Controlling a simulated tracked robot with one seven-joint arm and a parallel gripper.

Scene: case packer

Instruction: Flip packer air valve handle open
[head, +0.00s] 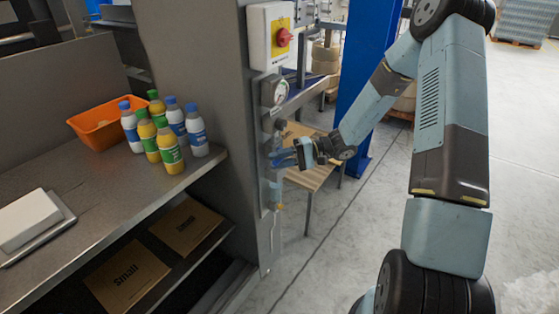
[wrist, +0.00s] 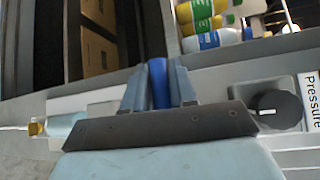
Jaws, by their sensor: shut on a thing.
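The air valve's blue handle (wrist: 159,84) shows in the wrist view between the two fingers of my gripper (wrist: 160,82), which is shut on it. In the head view my gripper (head: 290,157) is at the valve unit on the side of the grey machine post, and the blue handle (head: 280,153) is mostly hidden by the fingers. Above it is a round pressure gauge (head: 274,91). A black regulator knob (wrist: 276,110) beside a "Pressure" label (wrist: 311,100) is to the right in the wrist view. The valve body is largely hidden.
A red rotary switch (head: 284,37) on a yellow plate is higher on the post. Several bottles (head: 168,146) and an orange bin (head: 104,124) stand on the metal shelf to the left. A wooden table (head: 313,170) is behind my gripper.

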